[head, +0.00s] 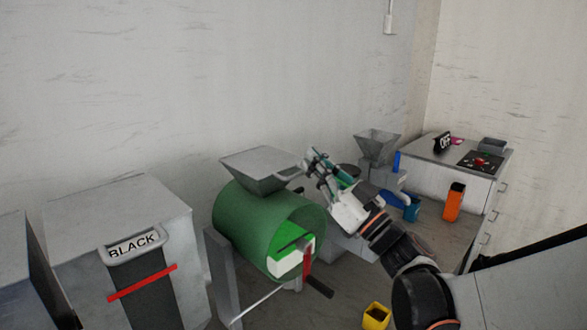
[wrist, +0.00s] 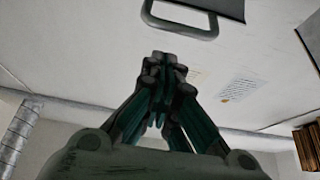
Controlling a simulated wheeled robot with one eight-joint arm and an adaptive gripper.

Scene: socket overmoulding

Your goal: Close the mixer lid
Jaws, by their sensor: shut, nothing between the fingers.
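The mixer is a green drum (head: 258,222) with a grey hopper (head: 262,182) on top. A flat grey surface that looks like the lid (head: 262,160) spans the hopper's top; I cannot tell whether it is fully seated. My gripper (head: 309,160) is just right of the hopper's right edge, pointing up and left. Its teal and grey fingers are together and empty, also in the wrist view (wrist: 166,60). Above the fingertips there, a grey loop handle (wrist: 180,32) hangs beside a dark panel edge (wrist: 215,6), apart from the fingers; it is probably the lid's handle.
A grey cabinet marked BLACK (head: 140,250) stands left of the mixer. Behind my arm are a small grey hopper machine (head: 377,150) and a white counter (head: 450,180). An orange container (head: 454,202) and a yellow one (head: 376,316) stand to the right and front.

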